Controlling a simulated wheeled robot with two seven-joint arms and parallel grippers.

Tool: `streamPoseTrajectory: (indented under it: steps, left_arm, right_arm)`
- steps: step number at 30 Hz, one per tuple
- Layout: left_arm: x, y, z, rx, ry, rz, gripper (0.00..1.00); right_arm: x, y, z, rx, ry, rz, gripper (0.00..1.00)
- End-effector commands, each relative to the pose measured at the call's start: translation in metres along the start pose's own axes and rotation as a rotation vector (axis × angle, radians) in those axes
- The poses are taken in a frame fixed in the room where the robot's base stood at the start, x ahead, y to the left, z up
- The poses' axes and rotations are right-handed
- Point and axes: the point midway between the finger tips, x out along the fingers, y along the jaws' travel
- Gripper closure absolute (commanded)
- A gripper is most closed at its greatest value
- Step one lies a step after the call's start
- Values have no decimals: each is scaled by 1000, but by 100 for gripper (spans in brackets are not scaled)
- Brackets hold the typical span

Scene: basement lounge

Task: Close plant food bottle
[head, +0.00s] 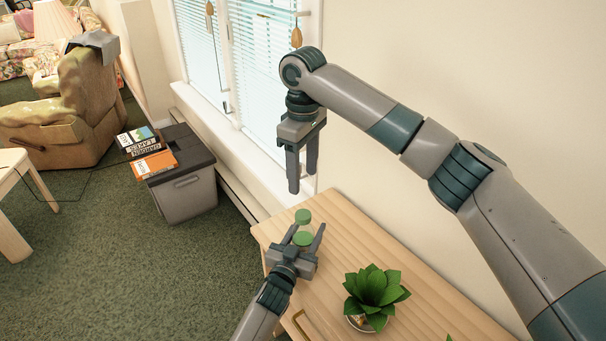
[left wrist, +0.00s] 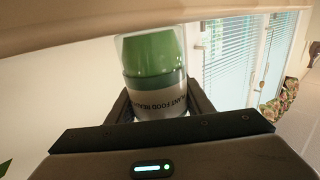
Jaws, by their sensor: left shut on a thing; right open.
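My right gripper (head: 303,178) is open and empty, pointing down above the green piece.
The light wooden cabinet (head: 345,222) runs along the wall, with a potted plant (head: 372,292) on its top. A grey bin (head: 187,190) with books (head: 154,164) on its lid stands to the left. Carpet (head: 130,270) is open left of the cabinet. Windows (head: 255,60) are behind.

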Motion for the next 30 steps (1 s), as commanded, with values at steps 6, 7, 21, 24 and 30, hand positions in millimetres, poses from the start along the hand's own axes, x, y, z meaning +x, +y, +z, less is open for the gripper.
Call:
streamPoseTrajectory:
  steps: [6,7,21,24,30]
  left_arm:
    - [0,0,0,0,-1,0,32]
    - [0,0,0,0,-1,0,32]
    - [-13,0,2,0,-1,0,32]
    - [-24,0,2,-1,-1,0,32]
    - [-57,0,3,0,-1,0,32]
  right_arm:
    - [0,0,0,0,0,0,46]
    - [0,0,0,0,0,0,46]
    - [2,0,0,0,0,0,46]
    - [4,0,0,0,0,0,46]
    - [9,0,0,0,0,0,46]
